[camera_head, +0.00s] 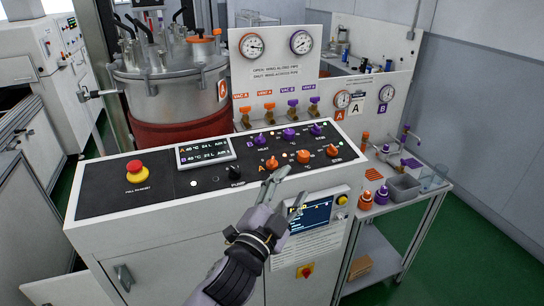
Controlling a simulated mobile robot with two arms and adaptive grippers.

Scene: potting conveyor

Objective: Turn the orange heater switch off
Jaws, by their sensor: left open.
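The sloped black control panel (205,187) carries three orange knobs: a left one (271,163), a middle one (303,156) and a right one (332,150). Small lights show beside them. The labels are too small to tell which knob is the heater switch. My left gripper (291,184) reaches up from the bottom, in front of the panel's front edge. Its fingers are open and empty, just below the left and middle orange knobs in the picture. I cannot tell that it touches anything. My right gripper is not in view.
Purple knobs (289,133) sit behind the orange ones. A black pump knob (234,173), a display (206,152) and a red emergency button (136,171) are further left. A screen box (313,216) sticks out below the panel. A side table (407,199) with small parts stands right.

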